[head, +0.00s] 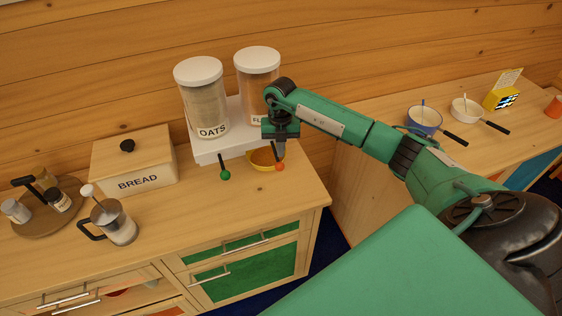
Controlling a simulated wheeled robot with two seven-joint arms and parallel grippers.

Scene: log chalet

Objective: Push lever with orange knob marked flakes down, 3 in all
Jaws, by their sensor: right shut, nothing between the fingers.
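A white dispenser (206,149) stands on the counter with two lidded canisters. The left canister (205,100) reads OATS, and a lever with a green knob (225,175) hangs below it. The right canister (258,75) has a label starting FL, the rest hidden by my arm. The orange knob (280,167) is on a lever below it, in front of a yellow bowl (262,165). My right gripper (280,154) is shut and empty, pointing down just above the orange knob. I cannot tell whether it touches the lever. My left gripper is not in view.
A BREAD box (135,172), a French press (115,222) and a round tray (45,222) with jars stand left on the counter.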

